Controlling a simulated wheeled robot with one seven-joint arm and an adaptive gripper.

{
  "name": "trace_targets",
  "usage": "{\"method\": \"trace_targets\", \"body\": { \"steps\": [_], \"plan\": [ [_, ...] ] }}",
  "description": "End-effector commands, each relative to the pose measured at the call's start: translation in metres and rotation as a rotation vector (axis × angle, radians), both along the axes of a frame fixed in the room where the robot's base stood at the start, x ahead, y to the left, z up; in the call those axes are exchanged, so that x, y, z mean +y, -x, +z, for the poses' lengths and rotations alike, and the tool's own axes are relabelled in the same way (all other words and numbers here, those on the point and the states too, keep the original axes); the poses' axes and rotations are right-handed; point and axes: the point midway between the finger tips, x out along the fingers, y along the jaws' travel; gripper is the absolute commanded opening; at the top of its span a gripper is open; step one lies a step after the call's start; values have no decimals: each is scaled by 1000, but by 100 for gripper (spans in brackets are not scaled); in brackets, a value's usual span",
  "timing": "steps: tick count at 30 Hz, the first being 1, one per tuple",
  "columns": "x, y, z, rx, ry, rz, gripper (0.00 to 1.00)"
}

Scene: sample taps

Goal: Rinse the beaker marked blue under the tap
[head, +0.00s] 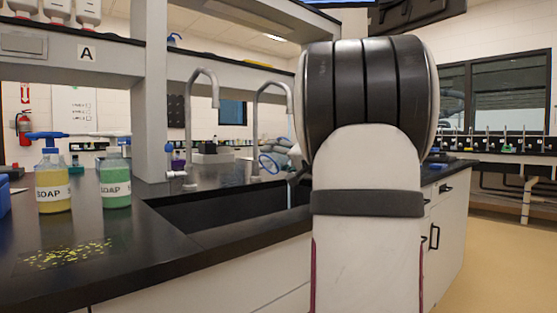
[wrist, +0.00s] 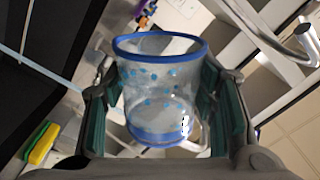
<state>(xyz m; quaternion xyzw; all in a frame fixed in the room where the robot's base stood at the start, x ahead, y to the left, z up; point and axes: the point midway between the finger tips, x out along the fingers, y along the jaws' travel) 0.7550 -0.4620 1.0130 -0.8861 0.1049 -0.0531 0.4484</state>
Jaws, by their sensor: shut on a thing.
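The beaker with blue rims (wrist: 160,95) is clear, with light blue spots on its wall, and fills the middle of the wrist view. My gripper (wrist: 165,105) is shut on it, one pad on each side. In the head view the beaker's blue rim (head: 268,163) shows tilted beside the right tap; my arm hides most of the gripper. The right tap (head: 272,88) arches over the sink (head: 225,215). A thin pale line drops from its spout, apparently water. A pale blue streak also crosses the left of the wrist view. I cannot tell whether water meets the beaker.
A second tap (head: 203,85) stands to the left. Two soap bottles, yellow (head: 53,180) and green (head: 115,178), stand on the left counter behind yellow specks (head: 68,253). A yellow and green sponge (wrist: 40,145) shows in the wrist view. A shelf post (head: 150,90) rises behind the sink.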

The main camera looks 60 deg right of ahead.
Motion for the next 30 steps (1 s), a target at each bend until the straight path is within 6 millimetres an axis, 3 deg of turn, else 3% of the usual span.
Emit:
{"method": "trace_targets", "body": {
  "steps": [30],
  "plan": [
    [-1, 1, 1, -123, -514, -1, 26]
  ]
}}
